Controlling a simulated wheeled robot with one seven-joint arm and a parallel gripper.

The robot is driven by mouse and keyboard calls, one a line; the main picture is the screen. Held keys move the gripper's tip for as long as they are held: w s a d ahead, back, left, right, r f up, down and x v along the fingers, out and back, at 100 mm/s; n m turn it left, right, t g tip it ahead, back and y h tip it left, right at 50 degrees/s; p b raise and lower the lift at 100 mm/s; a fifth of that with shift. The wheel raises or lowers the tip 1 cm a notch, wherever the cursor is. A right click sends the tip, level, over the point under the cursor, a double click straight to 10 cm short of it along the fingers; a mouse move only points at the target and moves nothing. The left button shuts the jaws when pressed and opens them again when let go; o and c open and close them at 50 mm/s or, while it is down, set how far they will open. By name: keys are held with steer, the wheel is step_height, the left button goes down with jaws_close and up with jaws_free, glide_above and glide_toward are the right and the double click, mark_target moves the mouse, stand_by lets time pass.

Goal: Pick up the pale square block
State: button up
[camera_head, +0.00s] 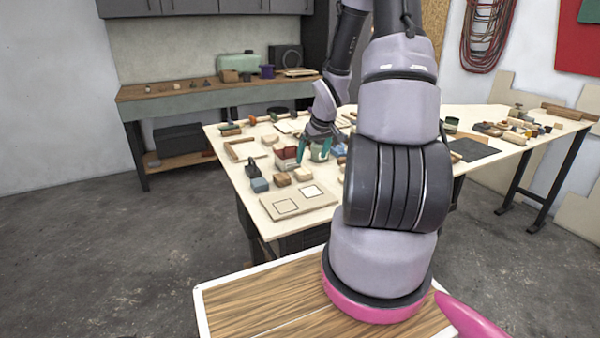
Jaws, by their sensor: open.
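A pale wooden block (303,175), squarish in outline, lies on the near left part of the plywood table (238,169). A browner block (282,180) and a blue-grey block (260,185) lie to its left. Another small pale block (270,139) lies farther back; I cannot tell which pale one is the task's block. My gripper (314,150) has teal fingers, spread apart and pointing down, above and behind the nearer pale block. A green and white container shows between or behind the fingers. My arm hides the middle of the table.
A flat board (270,207) with two outlined squares lies at the near edge. A red and white box (286,158) stands just left of my gripper. Several small items crowd the table's right end. A workbench (190,97) stands along the back wall. Bare floor lies to the left.

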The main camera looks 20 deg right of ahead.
mark_target(305, 172)
steer(key=x, duration=0.9)
steer(key=shift+w+a+r, duration=0.15)
steer(key=shift+w+a, duration=0.05)
steer(key=shift+w, duration=0.05)
steer(key=shift+c, duration=0.3)
